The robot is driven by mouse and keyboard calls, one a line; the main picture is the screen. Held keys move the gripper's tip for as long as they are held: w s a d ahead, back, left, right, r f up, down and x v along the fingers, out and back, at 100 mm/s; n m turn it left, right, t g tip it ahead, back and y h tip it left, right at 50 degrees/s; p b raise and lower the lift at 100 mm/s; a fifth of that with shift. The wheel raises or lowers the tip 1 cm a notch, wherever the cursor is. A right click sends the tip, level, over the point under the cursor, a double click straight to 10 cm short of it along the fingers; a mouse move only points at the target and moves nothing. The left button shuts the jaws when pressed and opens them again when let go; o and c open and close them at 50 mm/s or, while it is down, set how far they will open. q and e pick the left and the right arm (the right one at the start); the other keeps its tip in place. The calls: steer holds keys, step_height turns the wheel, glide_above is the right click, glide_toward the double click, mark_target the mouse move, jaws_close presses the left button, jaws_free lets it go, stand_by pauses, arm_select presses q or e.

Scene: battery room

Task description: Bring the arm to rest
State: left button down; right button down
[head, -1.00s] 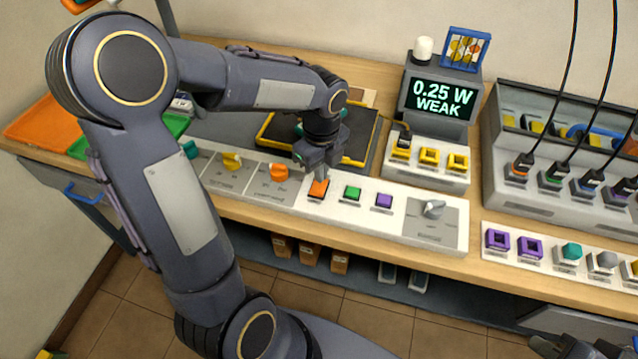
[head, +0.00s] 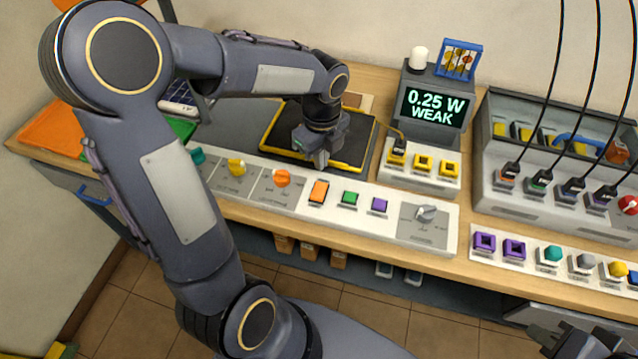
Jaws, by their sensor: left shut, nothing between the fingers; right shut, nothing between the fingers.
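My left arm reaches in from the left. My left gripper (head: 320,163) is shut and empty, pointing down over the black pad with the yellow edge (head: 271,126), behind the white control strip (head: 385,222). It is apart from the orange button (head: 318,191), which is fully in view in front of it. Part of my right gripper (head: 572,343) shows at the bottom right corner, shut, below the bench's front edge; its tips are hardly visible.
The strip also holds a green button (head: 350,198), a purple button (head: 379,205) and knobs. A display (head: 434,106) reads "0.25 W WEAK". A socket box with dark cables (head: 550,200) stands right. An orange tray (head: 52,138) and green tray (head: 184,128) lie left.

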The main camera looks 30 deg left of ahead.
stand_by(0.5)
arm_select(q)
steer(key=s+d+r+n+t+h, duration=0.2)
steer(key=s+r+n, duration=0.1)
steer(key=s+n, duration=0.5)
steer(key=s+d+r+n+t+h, duration=0.1)
steer(key=s+d+r+n+t, duration=0.1)
steer(key=s+n, duration=0.7)
steer(key=r+n+t, duration=0.1)
steer(key=n, duration=0.5)
steer(key=shift+r+t+h, duration=0.3)
steer(key=shift+r+h, duration=0.05)
steer(key=shift+h, duration=0.05)
